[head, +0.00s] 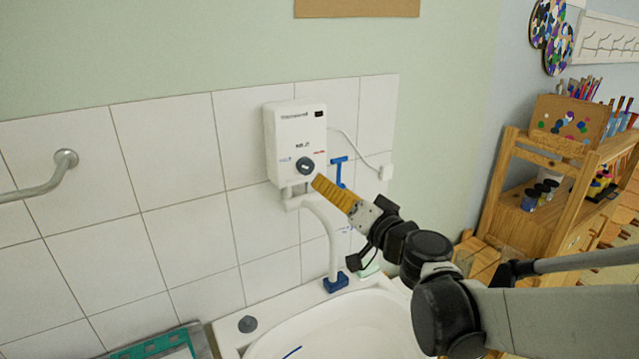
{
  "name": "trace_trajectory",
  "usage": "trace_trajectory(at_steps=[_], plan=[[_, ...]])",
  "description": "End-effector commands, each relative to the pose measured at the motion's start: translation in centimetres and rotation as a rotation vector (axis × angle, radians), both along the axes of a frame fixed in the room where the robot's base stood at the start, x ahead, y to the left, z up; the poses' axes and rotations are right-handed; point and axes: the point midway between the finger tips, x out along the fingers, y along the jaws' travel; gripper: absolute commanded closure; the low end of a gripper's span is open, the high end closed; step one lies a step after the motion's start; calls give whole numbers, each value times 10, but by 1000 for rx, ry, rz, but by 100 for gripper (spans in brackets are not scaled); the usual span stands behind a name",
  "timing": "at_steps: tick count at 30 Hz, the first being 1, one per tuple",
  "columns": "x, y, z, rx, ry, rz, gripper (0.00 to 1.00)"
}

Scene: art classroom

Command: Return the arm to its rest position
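My gripper (320,183) has yellow-orange fingers and a black and grey wrist. It reaches in from the right in the head view, with my arm bent above the right side of the sink. The fingertips appear close to the dark knob (305,165) of the white wall heater (286,130). I cannot tell whether they touch it. The fingers look close together from this side, and nothing shows between them, but I cannot tell whether they are open or shut.
A white spout (333,246) hangs below the heater over a white sink (345,335). A grey wall rail (40,187) is at the left. A wooden shelf (513,180) with art supplies stands at the right. A green-edged tray (150,345) lies lower left.

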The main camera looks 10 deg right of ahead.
Motion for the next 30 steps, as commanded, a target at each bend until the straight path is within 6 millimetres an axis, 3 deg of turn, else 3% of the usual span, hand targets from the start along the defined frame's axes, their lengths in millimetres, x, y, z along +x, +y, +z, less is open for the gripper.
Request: trace_trajectory(at_steps=[5, 8, 11, 15, 17, 22, 27, 30], plan=[[-1, 1, -1, -4, 2, 3, 41], [-13, 8, -7, -42, 25, 30, 41], [-41, 21, -27, -133, 91, 83, 41], [-105, 27, -82, -326, 273, 150, 41], [-134, 18, -110, -417, 367, 154, 41], [-207, -29, -173, -633, 608, 78, 41], [-247, -71, -199, -754, 738, -22, 41], [-256, -81, -203, -780, 765, -50, 41]])
